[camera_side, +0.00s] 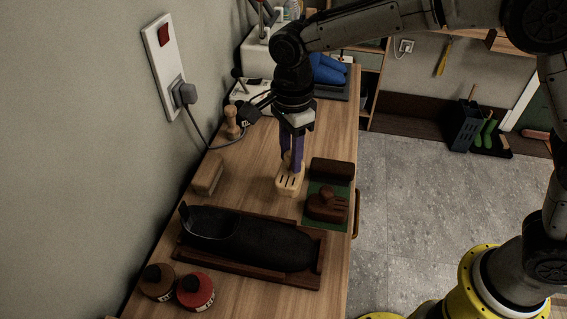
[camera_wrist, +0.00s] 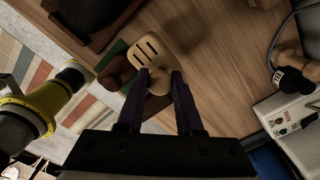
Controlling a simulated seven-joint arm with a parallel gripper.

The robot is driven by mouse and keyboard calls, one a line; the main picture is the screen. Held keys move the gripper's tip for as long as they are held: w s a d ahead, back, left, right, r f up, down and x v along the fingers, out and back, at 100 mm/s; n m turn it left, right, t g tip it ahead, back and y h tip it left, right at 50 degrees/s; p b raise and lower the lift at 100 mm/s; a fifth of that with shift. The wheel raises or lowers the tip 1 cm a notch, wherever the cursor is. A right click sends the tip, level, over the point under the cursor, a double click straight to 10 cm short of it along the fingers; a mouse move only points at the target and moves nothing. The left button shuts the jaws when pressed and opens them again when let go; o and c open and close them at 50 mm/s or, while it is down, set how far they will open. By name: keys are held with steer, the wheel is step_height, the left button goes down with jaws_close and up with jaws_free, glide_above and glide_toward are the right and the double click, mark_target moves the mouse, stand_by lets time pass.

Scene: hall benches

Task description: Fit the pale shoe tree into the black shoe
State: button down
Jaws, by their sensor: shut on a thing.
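My gripper (camera_side: 291,158) is shut on the pale shoe tree (camera_side: 288,182), with its purple fingers around the knob end. The slotted front of the shoe tree points toward the black shoe. In the wrist view, the shoe tree (camera_wrist: 152,52) sticks out beyond the fingertips (camera_wrist: 160,82). Whether its underside touches the bench is hard to tell. The black shoe (camera_side: 255,243) lies in a dark wooden tray (camera_side: 300,278), its opening at the left end and its toe to the right. The shoe opening is empty. In the wrist view only part of the shoe (camera_wrist: 88,12) shows at the top.
Brown brushes (camera_side: 327,206) lie on a green mat right of my gripper. A pale block (camera_side: 208,174) stands at the left, near the wall. A brown jar (camera_side: 158,282) and a red jar (camera_side: 195,291) stand at the near left. A white machine (camera_side: 250,90) stands behind.

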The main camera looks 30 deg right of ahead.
steer(key=s+d+r, duration=0.6)
steer(key=s+r, duration=0.2)
steer(key=s, duration=0.3)
steer(key=w+d+f+n, duration=0.4)
steer(key=w+d+n, duration=0.3)
steer(key=w+d, duration=0.1)
steer(key=w+d+f+n, duration=0.4)
steer(key=w+d+n, duration=0.4)
steer(key=shift+f, duration=0.15)
